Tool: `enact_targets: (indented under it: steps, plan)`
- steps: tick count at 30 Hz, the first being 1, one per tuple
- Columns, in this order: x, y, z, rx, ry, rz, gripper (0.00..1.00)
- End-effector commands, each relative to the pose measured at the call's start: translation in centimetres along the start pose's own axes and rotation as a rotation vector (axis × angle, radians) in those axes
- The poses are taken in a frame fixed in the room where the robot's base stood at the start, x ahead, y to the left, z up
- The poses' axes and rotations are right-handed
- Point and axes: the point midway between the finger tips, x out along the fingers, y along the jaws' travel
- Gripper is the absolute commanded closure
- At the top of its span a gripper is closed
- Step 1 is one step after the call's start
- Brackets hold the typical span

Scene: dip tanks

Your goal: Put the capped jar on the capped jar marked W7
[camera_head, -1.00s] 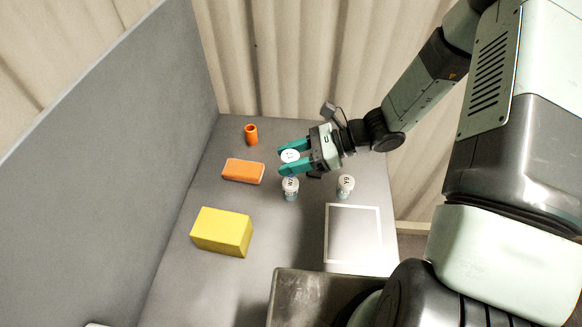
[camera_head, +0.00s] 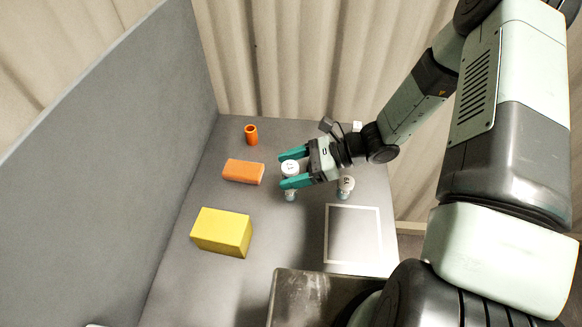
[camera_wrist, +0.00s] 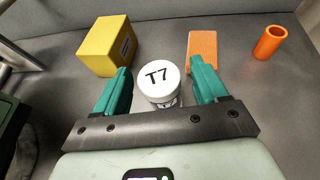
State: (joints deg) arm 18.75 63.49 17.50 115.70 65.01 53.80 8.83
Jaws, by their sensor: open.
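The capped jar with a white lid marked T7 (camera_wrist: 158,77) stands upright between my fingers; its lid also shows in the head view (camera_head: 290,168). It appears to rest on a lower jar (camera_head: 290,196), lined up with it. My turquoise finger covers the seam and most of the lower jar's cap in the head view. In the wrist view part of a white marked surface (camera_wrist: 168,103) shows just below the T7 lid, its mark cut off by my gripper. My gripper (camera_head: 286,169) is open around the T7 jar, with small gaps on both sides.
Another white-capped jar (camera_head: 345,187) stands to the right, close to my gripper. A white-framed square (camera_head: 353,207) lies in front of it. An orange block (camera_head: 243,172), an orange cup (camera_head: 251,135) and a yellow box (camera_head: 222,233) are at the left, beside a grey wall (camera_head: 110,150).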

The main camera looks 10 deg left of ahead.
Motion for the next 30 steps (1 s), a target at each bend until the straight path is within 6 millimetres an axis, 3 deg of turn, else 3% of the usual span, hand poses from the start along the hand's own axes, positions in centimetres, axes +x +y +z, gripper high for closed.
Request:
enact_targets:
  steps: [7,21,30]
  plan:
    - [-1.2,-0.1,0.2,0.0,0.001,-0.003,0.28]
    - [-10.4,-0.1,0.2,-0.001,0.002,-0.003,0.28]
    - [-12.2,0.0,0.3,0.0,0.0,0.001,0.28]
